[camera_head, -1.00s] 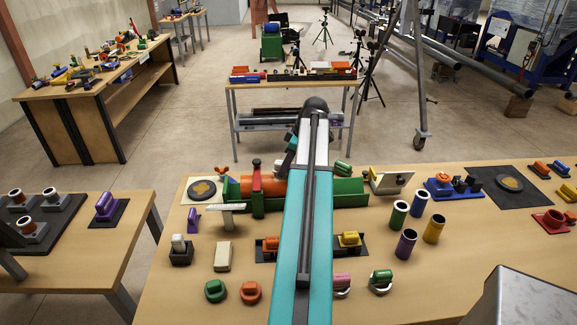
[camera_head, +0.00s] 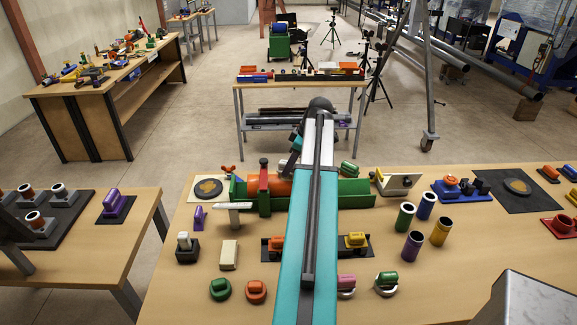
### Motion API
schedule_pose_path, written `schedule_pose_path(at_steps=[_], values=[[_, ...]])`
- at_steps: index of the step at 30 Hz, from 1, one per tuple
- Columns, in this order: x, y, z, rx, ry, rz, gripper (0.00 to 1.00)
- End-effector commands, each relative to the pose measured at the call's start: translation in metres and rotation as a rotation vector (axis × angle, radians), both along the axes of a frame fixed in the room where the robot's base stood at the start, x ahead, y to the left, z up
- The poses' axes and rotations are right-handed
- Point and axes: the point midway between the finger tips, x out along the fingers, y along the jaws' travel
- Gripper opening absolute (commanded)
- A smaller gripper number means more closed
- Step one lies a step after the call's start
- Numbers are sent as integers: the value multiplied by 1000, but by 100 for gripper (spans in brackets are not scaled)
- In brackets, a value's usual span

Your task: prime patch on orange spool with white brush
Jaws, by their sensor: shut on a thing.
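The orange spool (camera_head: 280,187) lies in a green cradle (camera_head: 351,192) with a red clamp (camera_head: 264,188), on the near table. My teal and white arm crosses in front and hides the spool's right part. My gripper (camera_head: 289,163) shows only as a dark part at the arm's far end, just above and behind the spool. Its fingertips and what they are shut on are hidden. I cannot see the patch or make out a brush at the spool. A pale upright piece (camera_head: 184,240) stands in a black holder at the table's left; I cannot tell if it is a brush.
A pale T-shaped stand (camera_head: 236,207) is close left of the cradle. Several coloured cylinders (camera_head: 411,246) stand to the right.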

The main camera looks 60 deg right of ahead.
Motion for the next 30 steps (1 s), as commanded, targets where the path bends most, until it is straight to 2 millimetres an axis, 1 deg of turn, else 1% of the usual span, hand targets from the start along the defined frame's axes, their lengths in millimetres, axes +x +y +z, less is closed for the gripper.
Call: schedule_pose_path(at_steps=[6,18,30], values=[[-10,-7,-1,0,5,-3,0],[-21,-15,0,-1,5,-3,0],[-21,-16,1,-2,4,-1,0]])
